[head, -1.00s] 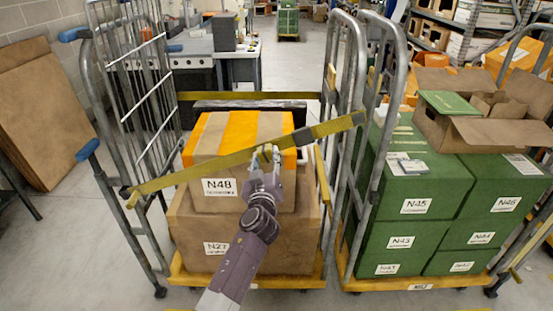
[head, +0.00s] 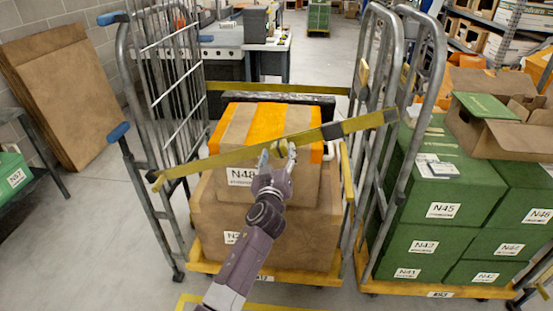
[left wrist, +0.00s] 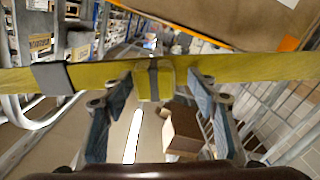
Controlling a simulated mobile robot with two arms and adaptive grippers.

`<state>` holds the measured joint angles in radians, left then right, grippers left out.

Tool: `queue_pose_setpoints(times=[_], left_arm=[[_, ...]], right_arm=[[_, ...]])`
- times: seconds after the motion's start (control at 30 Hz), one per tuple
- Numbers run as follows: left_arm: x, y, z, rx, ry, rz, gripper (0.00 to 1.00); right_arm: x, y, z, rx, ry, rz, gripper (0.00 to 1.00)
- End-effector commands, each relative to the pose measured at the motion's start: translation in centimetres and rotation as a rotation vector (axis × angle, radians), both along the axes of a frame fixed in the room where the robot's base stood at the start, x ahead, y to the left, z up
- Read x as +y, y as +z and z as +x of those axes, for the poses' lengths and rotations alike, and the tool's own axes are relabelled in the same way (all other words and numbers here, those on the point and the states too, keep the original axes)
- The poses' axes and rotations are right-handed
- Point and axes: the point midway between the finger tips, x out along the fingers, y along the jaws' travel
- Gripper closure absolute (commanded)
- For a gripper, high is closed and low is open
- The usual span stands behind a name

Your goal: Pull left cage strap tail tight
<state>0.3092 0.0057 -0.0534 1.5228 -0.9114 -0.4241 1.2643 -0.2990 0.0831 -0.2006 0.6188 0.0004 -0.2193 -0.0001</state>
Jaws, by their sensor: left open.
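The left cage (head: 140,130) is a grey tube frame holding stacked boxes. In the left wrist view the strap (left wrist: 255,68) crosses ahead of the fingertips. A short yellow piece with a dark band (left wrist: 153,80) sits on it between the spread fingers, and nothing is clamped. I cannot tell whether a finger touches the strap. My right gripper is out of view.
An upper box with orange stripes (head: 238,125) sits on a larger brown box (head: 290,235) just behind the strap. A second cage with green boxes (head: 440,190) stands close on the right. Brown boards (head: 65,95) lean at the wall. The floor (head: 90,240) on the left is open.

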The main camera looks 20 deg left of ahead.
Motion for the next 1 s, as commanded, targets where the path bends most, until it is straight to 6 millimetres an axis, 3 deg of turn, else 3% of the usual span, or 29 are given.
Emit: queue_pose_setpoints(times=[0.17, 0.6, 0.8, 1.0], left_arm=[[-0.5, -0.1, -1.6, 0.001, -0.002, -0.003, 0.46], [-2.5, -0.2, -9.6, 0.003, 0.004, -0.005, 0.46], [-2.9, -0.1, -11.3, 0.003, 0.004, -0.003, 0.46], [-3.0, -0.2, -11.6, 0.004, 0.004, -0.001, 0.46]], right_arm=[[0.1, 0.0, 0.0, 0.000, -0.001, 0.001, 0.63], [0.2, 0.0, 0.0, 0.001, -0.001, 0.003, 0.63], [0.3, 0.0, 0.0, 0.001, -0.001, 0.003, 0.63], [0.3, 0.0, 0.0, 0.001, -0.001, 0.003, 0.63]])
